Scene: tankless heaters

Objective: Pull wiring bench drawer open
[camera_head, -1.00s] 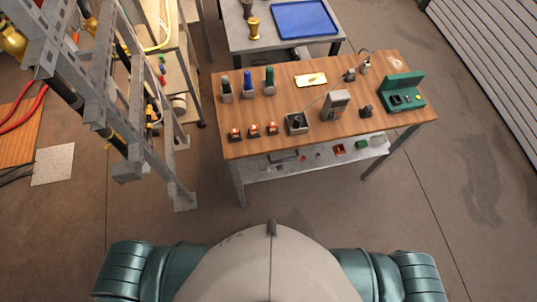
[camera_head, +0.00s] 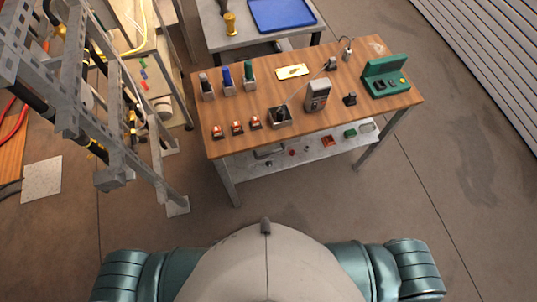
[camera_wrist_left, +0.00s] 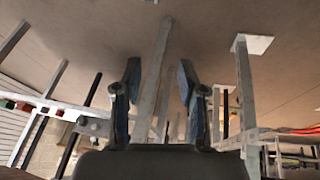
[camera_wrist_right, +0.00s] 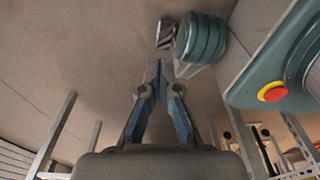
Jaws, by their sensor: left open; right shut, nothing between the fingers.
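The wiring bench (camera_head: 270,93) is a wood-topped table on grey metal legs, ahead of me in the head view. A pale lower level (camera_head: 310,162) with small parts shows under its front edge. A dark handle-shaped bar (camera_head: 269,153) shows there near the left; I cannot tell whether it belongs to the drawer. No drawer front shows clearly. My left gripper (camera_wrist_left: 160,72) is open and empty, with grey metal bars beyond its fingers. Neither gripper shows in the head view, and neither touches the bench.
On the bench stand several colored-handled tools, small red items (camera_head: 237,128), a grey meter (camera_head: 317,95) and a green device (camera_head: 386,76). A grey metal frame (camera_head: 110,130) stands at the left. A table with a blue tray (camera_head: 282,14) is behind. Floor before the bench is clear.

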